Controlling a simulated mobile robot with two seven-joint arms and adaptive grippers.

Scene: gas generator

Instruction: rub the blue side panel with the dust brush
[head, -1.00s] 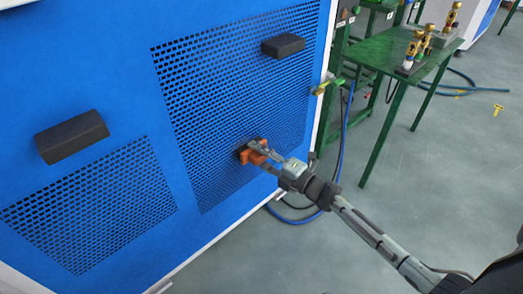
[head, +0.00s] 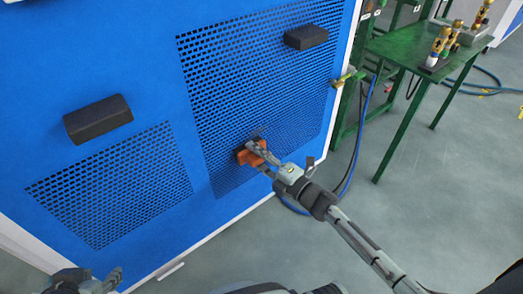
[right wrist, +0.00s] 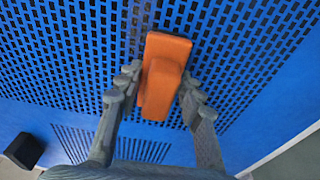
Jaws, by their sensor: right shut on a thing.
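The blue side panel (head: 150,70) fills the left and middle of the head view, with a large perforated grille (head: 260,95) and a smaller one at lower left. My right gripper (head: 259,158) is shut on the orange dust brush (head: 244,156), at the lower part of the large grille. In the right wrist view the orange brush body (right wrist: 162,80) lies between the two fingers, close against the perforated blue surface (right wrist: 75,60). The bristles are hidden, so exact contact is unclear. My left gripper (head: 108,280) is partly in view at the bottom left; its fingers are unclear.
Two black handles (head: 98,119) (head: 306,37) stick out from the panel. A green table (head: 400,45) with brass fittings stands to the right, with a green frame and blue hose (head: 357,150) beside the panel's edge. The grey floor at right is mostly clear.

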